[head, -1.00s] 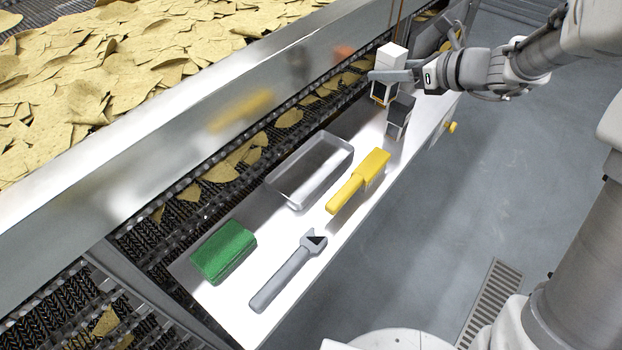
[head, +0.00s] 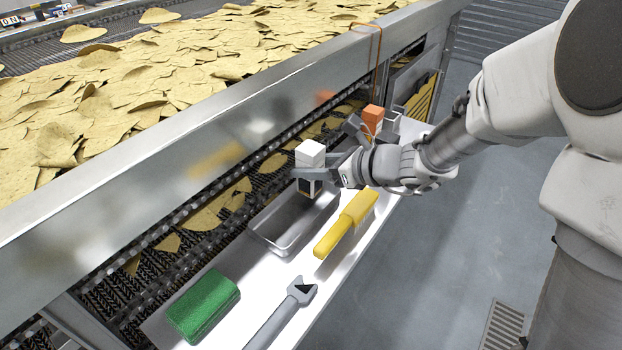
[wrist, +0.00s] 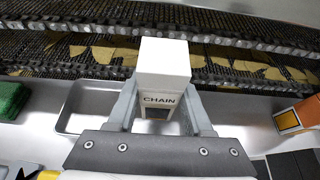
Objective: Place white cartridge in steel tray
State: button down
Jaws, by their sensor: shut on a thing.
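The white cartridge (head: 310,154) is held upright in my gripper (head: 312,174), near the right end of the steel tray in the head view. In the wrist view the cartridge (wrist: 163,65) stands between the two fingers of my gripper (wrist: 163,105), with the word CHAIN on its face. The steel tray (head: 262,238) lies on the white shelf and looks empty in its visible part. In the wrist view the tray (wrist: 75,110) shows behind and to the left of the cartridge. The cartridge's lower end is partly hidden by the fingers; its exact height above the tray is unclear.
A yellow-handled brush (head: 338,232) lies right beside the tray. A green sponge (head: 203,305) and a grey wrench (head: 284,312) lie nearer. An orange cartridge (head: 373,117) stands beyond my gripper. The conveyor's metal side (head: 200,130) borders the shelf.

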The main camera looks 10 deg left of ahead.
jog(key=shift+f, duration=1.4)
jog(key=shift+f+b, duration=0.1)
jog(key=shift+b, duration=0.2)
jog(key=shift+f, duration=0.15)
jog(key=shift+c, duration=1.5)
grip_release()
